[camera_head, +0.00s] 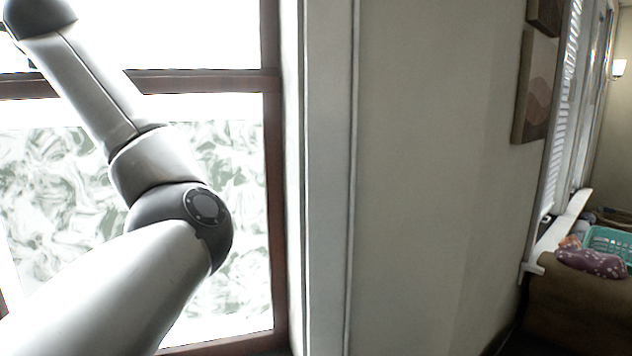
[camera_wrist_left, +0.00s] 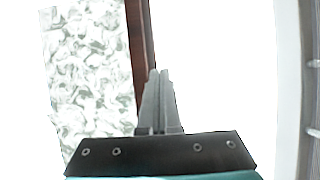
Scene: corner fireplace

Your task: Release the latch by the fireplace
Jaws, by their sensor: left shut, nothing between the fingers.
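My left gripper (camera_wrist_left: 159,72) is shut and empty in the left wrist view, with its fingers together. Its fingertips overlap the lower part of a brown window frame upright (camera_wrist_left: 141,40) in that picture; I cannot tell whether they touch it. In the head view my left arm crosses in front of the window (camera_head: 235,150), and its gripper is out of the picture. I cannot make out a latch or a fireplace in either view. My right gripper is not in view.
A pale wall (camera_head: 430,150) stands right of the white window trim (camera_head: 325,180). Farther right are a framed picture (camera_head: 535,88), a brown couch (camera_head: 575,310), a purple patterned cushion (camera_head: 592,263) and a teal basket (camera_head: 607,240).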

